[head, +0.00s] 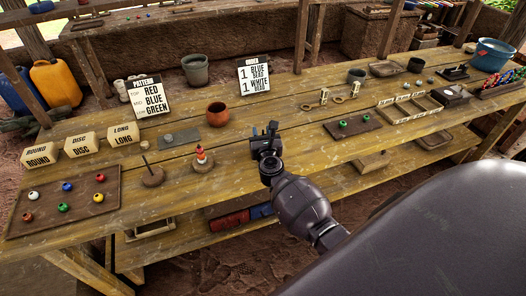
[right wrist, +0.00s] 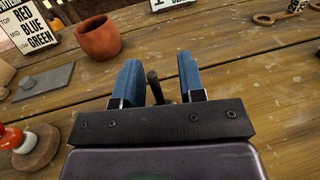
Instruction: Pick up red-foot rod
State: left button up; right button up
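A dark upright rod (right wrist: 154,88) with a rounded top stands between the two blue fingers of my right gripper (right wrist: 160,80) in the right wrist view. The gripper is open, with a gap on both sides of the rod. The rod's lower end is hidden behind the gripper body, so I cannot see a red foot. In the head view my right gripper (head: 266,136) is over the middle of the wooden table, right of the bead-stacked peg. My left gripper is not in view.
A peg on a round base holding red and white beads (head: 201,158) stands left of my right gripper. Beyond are a terracotta cup (head: 217,114) and a grey slab (head: 180,138). A bead tray (head: 46,198) lies far left.

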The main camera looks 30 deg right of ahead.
grip_shut()
jog(key=shift+r, duration=0.1)
dwell(0.3)
notch_tip(320, 180, up, 20)
jog(key=p, duration=0.9)
